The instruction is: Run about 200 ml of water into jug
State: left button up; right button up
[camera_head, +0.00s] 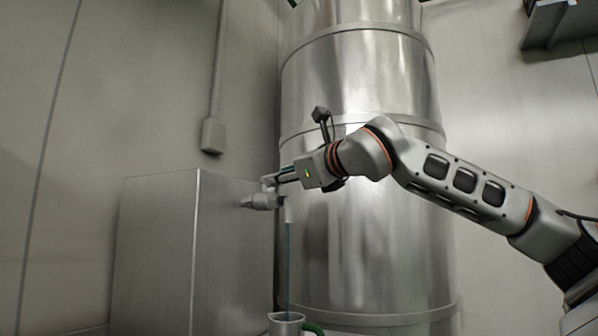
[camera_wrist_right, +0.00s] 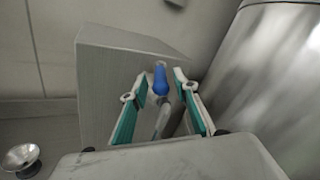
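A grey metal tap (camera_head: 258,201) sticks out of the side of a steel cabinet. A thin stream of water (camera_head: 288,262) falls from its spout into the jug (camera_head: 284,327). The jug is grey with a green handle and is cut off by the bottom edge, so its water level is hidden. My right gripper (camera_head: 270,182) is at the top of the tap. In the right wrist view its teal fingers (camera_wrist_right: 160,82) stand apart on both sides of the blue tap handle (camera_wrist_right: 161,78), with gaps visible. My left gripper is not in view.
The steel cabinet (camera_head: 160,250) stands to the left of the tap. A large shiny steel tank (camera_head: 350,250) rises close behind the tap and my right arm. A small round metal dish (camera_wrist_right: 21,157) is at lower left in the right wrist view.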

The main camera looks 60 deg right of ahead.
jog(key=v, duration=1.1)
jog(key=shift+c, duration=0.3)
